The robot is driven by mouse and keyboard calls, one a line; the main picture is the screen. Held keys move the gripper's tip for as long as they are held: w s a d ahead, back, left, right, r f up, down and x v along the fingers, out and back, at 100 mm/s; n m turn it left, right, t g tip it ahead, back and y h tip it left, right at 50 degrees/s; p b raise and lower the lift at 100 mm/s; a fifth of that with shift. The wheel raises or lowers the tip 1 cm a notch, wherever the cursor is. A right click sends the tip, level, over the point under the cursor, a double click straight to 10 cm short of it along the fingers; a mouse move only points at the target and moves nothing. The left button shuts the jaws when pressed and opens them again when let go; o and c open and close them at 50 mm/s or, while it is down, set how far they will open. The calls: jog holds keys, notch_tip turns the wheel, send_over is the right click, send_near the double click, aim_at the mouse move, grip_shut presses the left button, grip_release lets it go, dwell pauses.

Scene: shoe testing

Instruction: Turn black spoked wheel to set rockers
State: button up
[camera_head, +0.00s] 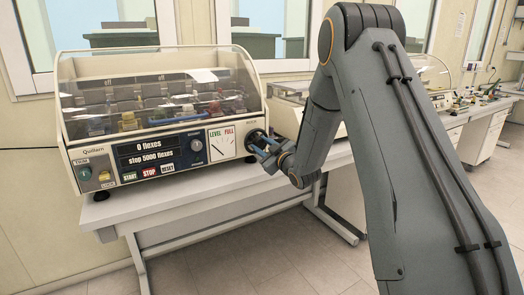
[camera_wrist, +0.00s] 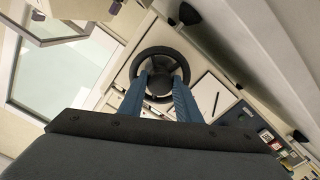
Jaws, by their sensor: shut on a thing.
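The black spoked wheel (camera_wrist: 160,58) sits on the right end of the flex machine's front panel. In the wrist view its rim and spokes show above my gripper (camera_wrist: 160,88). My gripper's two blue fingers reach to the wheel's middle and are shut on it; the exact contact at the hub is partly hidden by the fingers. In the head view the wheel (camera_head: 257,139) is partly covered by my gripper (camera_head: 262,147). The rockers (camera_head: 130,120) stand in a row under the clear hood. The white LEVEL/FULL gauge (camera_head: 221,143) is left of the wheel.
The machine (camera_head: 115,185) stands on a light bench (camera_head: 195,190) and its display reads 0 flexes, stop 5000 flexes. Start, stop and reset buttons (camera_head: 149,171) are below the display. Another hooded machine (camera_head: 292,92) stands to the right, behind my arm. Floor is open in front.

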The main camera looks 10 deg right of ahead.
jog(key=shift+n+b, duration=0.35)
jog(key=shift+n, duration=0.25)
jog(key=o, duration=1.1)
jog(key=shift+c, duration=0.2)
jog(key=b+v, duration=0.1)
jog(key=v, duration=0.7)
jog(key=shift+b, duration=0.35)
jog(key=shift+r, duration=0.1)
jog(key=s+d+f+m+g+h, duration=0.1)
jog(key=s+f+m+g+h, duration=0.7)
jog(key=s, duration=0.7)
jog(key=s+a+f+m+g+y, duration=0.1)
jog(key=s+g, duration=0.3)
jog(key=s, duration=0.8)
jog(key=s+a+f+m+g+y, duration=0.1)
jog(key=s+g, duration=0.4)
jog(key=s, duration=0.7)
jog(key=shift+s+a+f+m, duration=0.2)
jog(key=shift+a+f+m, duration=0.3)
jog(key=shift+f, duration=0.45)
